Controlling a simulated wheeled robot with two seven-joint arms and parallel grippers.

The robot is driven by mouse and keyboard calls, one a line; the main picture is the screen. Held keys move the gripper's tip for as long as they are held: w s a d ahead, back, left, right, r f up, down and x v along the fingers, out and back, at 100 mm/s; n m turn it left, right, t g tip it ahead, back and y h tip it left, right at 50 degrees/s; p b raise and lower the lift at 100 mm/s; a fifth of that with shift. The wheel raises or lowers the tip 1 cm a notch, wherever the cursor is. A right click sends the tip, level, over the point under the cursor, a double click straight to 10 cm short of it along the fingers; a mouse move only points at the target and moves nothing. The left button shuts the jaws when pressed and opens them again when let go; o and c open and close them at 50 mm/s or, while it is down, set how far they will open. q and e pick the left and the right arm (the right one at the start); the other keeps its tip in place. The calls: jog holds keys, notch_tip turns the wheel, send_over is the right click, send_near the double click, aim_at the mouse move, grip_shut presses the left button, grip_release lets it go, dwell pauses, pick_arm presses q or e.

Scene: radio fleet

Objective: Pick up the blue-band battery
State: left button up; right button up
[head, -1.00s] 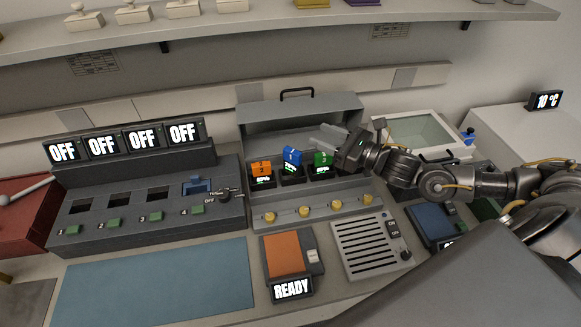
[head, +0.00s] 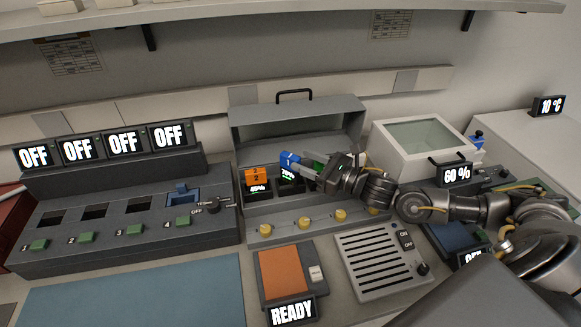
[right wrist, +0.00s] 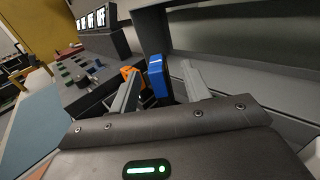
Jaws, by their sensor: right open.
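The blue-band battery (head: 290,160) stands in a bay of the grey open-lidded charger box (head: 262,230), between the orange battery (head: 256,176) and the green one (head: 318,166). My right gripper (head: 302,165) is open, its fingers reaching left toward the blue-band battery and partly covering the green one. In the right wrist view the blue-band battery (right wrist: 158,78) shows between the two open fingers, near their tips; I cannot tell whether they touch it. The orange battery (right wrist: 130,74) is just beyond the left finger. My left gripper is not in view.
A row of yellow knobs (head: 303,221) lines the charger's front. A grey slotted unit (head: 380,262) and an orange-topped READY device (head: 286,272) lie before it. A four-slot console (head: 125,225) with OFF displays is at left. The blue mat (head: 135,295) is clear.

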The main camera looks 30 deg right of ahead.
aim_at(285, 153)
jog(key=shift+x, duration=0.85)
jog(key=shift+a+r, duration=0.1)
jog(key=p+x, duration=0.2)
jog(key=x, duration=0.2)
jog(key=shift+w+a+r, duration=0.1)
jog(key=shift+w+a, duration=0.3)
jog(key=shift+w, duration=0.05)
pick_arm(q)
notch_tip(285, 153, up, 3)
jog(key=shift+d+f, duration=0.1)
pick_arm(e)
jog(key=shift+c, duration=0.2)
grip_shut()
